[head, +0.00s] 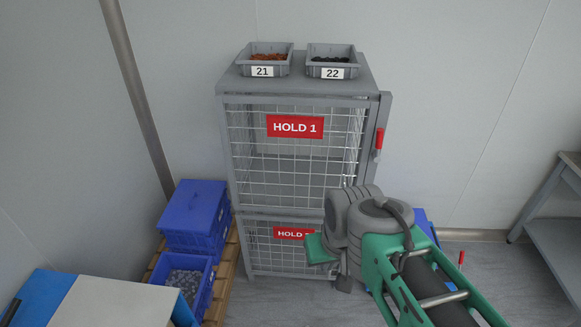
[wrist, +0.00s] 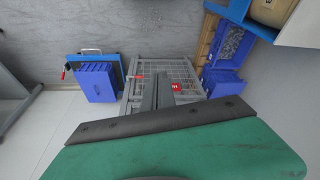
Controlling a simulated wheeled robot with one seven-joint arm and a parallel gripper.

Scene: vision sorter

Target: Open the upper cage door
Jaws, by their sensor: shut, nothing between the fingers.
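The upper cage door (head: 285,180) is a grey-framed wire mesh panel with a red "HOLD 1" sign (head: 295,127). It looks shut. A red-gripped handle (head: 379,140) sits at its right edge, on the grey post. The lower door with a second red sign (head: 293,233) is partly hidden behind my arm. In the head view my green gripper is in front of the lower door, below and left of the handle; its fingertips are hard to make out there. In the wrist view my gripper (wrist: 158,90) has its fingers together and empty, with the cage (wrist: 190,72) behind them.
Two grey bins, 21 (head: 264,58) and 22 (head: 333,60), stand on the cage top. Blue crates (head: 194,215) sit on a wooden pallet at left. A blue crate (wrist: 97,82) on a trolley stands beside the cage. A grey table (head: 560,220) is at far right.

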